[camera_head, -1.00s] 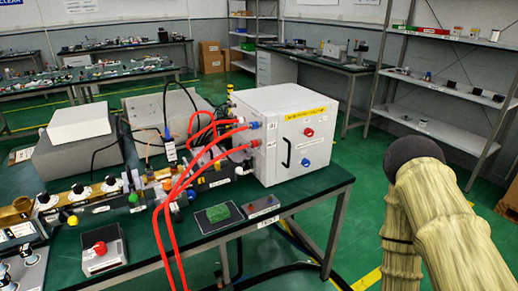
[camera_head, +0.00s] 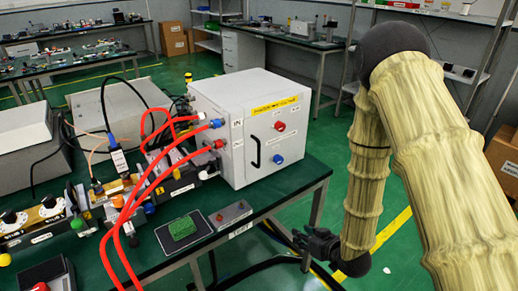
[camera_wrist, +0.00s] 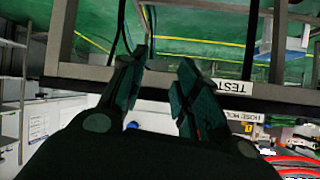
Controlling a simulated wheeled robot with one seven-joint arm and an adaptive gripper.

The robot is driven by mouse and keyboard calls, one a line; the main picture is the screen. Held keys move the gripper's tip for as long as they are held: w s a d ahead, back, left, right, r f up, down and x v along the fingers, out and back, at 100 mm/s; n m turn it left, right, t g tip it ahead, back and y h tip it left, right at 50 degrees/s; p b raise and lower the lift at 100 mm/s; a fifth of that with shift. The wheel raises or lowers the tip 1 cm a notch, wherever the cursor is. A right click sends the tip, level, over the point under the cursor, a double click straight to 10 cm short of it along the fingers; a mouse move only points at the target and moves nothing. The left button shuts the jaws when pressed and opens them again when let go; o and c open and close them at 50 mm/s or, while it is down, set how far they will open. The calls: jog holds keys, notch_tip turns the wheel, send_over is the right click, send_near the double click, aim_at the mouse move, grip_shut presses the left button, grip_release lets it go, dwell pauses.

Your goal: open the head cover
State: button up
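A white box (camera_head: 205,110) stands on the green-topped bench in the head view. Its front panel has a black vertical handle (camera_head: 255,151), a red knob, a blue knob and a yellow label; this panel looks closed. I cannot tell for certain which part is the head cover. My gripper (camera_head: 307,240) is low by the bench's front right corner, below the box and apart from it. In the wrist view my gripper (camera_wrist: 164,62) has its two dark fingers apart, with nothing between them.
Red hoses (camera_head: 150,185) run from the box's left side across the bench. A green pad (camera_head: 182,228) and a small grey block (camera_head: 232,215) lie near the front edge. Shelving (camera_head: 480,75) stands behind my arm.

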jog(key=w+a+r+n+t+y, duration=0.1)
jog(key=w+a+r+y, duration=0.15)
jog(key=r, duration=0.35)
jog(key=w+a+r+n+t+y, duration=0.1)
jog(key=w+r, duration=0.3)
jog(key=r, duration=0.2)
notch_tip(320, 180, up, 11)
jog(key=n+y+p, duration=0.2)
jog(key=n+y, duration=0.1)
jog(key=y, duration=0.1)
send_over(259, 167)
jog(key=shift+w, duration=0.3)
grip_shut()
